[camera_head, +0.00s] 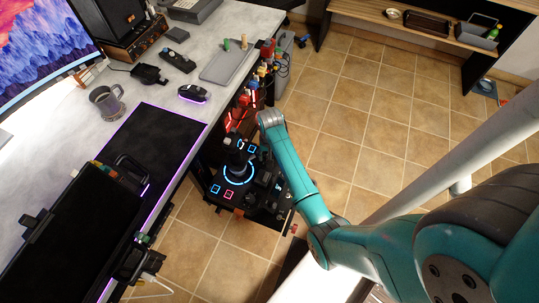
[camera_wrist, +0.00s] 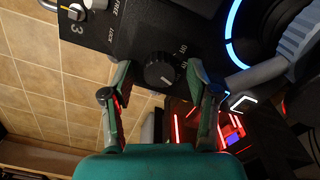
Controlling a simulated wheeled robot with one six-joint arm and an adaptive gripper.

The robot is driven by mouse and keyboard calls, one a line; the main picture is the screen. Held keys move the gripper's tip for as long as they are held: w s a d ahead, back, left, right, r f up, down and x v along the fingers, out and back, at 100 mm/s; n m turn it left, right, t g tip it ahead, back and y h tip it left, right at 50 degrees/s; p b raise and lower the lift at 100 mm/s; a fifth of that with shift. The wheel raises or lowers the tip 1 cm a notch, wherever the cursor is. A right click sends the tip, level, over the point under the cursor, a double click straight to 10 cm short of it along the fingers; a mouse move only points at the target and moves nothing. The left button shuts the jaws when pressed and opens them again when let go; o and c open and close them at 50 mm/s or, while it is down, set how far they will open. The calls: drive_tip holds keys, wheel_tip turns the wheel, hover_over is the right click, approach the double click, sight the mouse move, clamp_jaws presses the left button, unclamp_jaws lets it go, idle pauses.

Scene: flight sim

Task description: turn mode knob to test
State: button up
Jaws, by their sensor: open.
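In the wrist view a round black knob (camera_wrist: 162,70) with a ridged grip sits on a black panel (camera_wrist: 140,25). Small white lettering, which looks like ON and OFF, is printed to its right; I cannot read a TEST mark. My gripper (camera_wrist: 158,76) is open, with one finger on each side of the knob; I cannot tell whether either finger touches it. In the head view the flight control panel (camera_head: 222,192) with a blue-ringed joystick (camera_head: 238,160) stands beside the desk. My arm covers part of its right side, and the knob and my gripper cannot be made out there.
In the wrist view a lever (camera_wrist: 50,6) marked 3 and FREE and LOCK labels are at the upper left; a glowing blue ring (camera_wrist: 232,40) is at the upper right. In the head view the desk (camera_head: 60,135) lies left; tiled floor (camera_head: 350,105) is open on the right.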

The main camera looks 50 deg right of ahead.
sight(267, 178)
wheel_tip(267, 178, up, 12)
idle(0.6)
idle(0.5)
